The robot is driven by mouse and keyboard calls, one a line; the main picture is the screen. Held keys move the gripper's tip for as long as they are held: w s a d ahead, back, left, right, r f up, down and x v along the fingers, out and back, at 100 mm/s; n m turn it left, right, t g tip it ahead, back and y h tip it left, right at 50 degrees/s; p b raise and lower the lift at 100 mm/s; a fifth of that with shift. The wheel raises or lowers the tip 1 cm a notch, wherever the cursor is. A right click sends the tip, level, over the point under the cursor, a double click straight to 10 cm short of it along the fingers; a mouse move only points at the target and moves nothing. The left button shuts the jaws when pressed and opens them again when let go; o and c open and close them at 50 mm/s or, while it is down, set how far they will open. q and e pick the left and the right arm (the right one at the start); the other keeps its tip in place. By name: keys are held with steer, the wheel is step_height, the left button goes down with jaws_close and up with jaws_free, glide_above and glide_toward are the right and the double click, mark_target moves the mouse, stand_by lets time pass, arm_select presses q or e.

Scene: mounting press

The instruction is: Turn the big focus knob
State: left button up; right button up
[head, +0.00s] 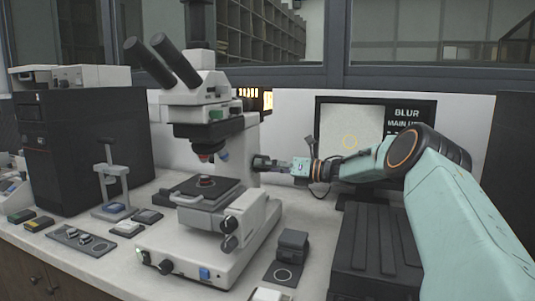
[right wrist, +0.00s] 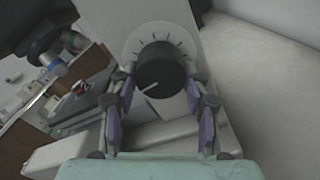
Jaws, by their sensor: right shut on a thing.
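The white microscope (head: 232,140) stands on the bench left of centre in the head view. Its big focus knob (right wrist: 160,68) is black and round with a white pointer line, set on a pale dial with tick marks. The pointer points to the lower left. My right gripper (head: 271,163) reaches in from the right to the microscope's side at the knob. In the right wrist view its two fingers (right wrist: 162,92) stand on either side of the knob, shut on it. My left gripper is not in view.
A monitor (head: 408,119) behind my arm reads "BLUR" above partly hidden text. Smaller black knobs (head: 229,224) sit low on the microscope. A small dark block (head: 292,244) and a dark ribbed case (head: 375,240) stand on the right. A black cabinet (head: 85,150) stands at the left.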

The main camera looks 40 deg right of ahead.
steer(key=m+p, duration=0.6)
steer(key=shift+r+p, duration=0.3)
steer(key=m+p, duration=0.2)
steer(key=m, duration=0.1)
steer(key=m+p, duration=0.1)
steer(key=m, duration=0.2)
steer(key=shift+m+y+p, duration=0.3)
steer(key=shift+p, duration=0.1)
steer(key=m+p, duration=0.1)
steer(key=m, duration=0.2)
steer(key=shift+r+m, duration=0.1)
steer(key=shift+m, duration=0.2)
steer(key=m, duration=0.4)
steer(key=shift+p, duration=0.4)
steer(key=m, duration=0.4)
steer(key=shift+d+m, duration=0.1)
steer(key=shift+m, duration=0.3)
steer(key=shift+w+m, duration=0.1)
steer(key=shift+m, duration=2.1)
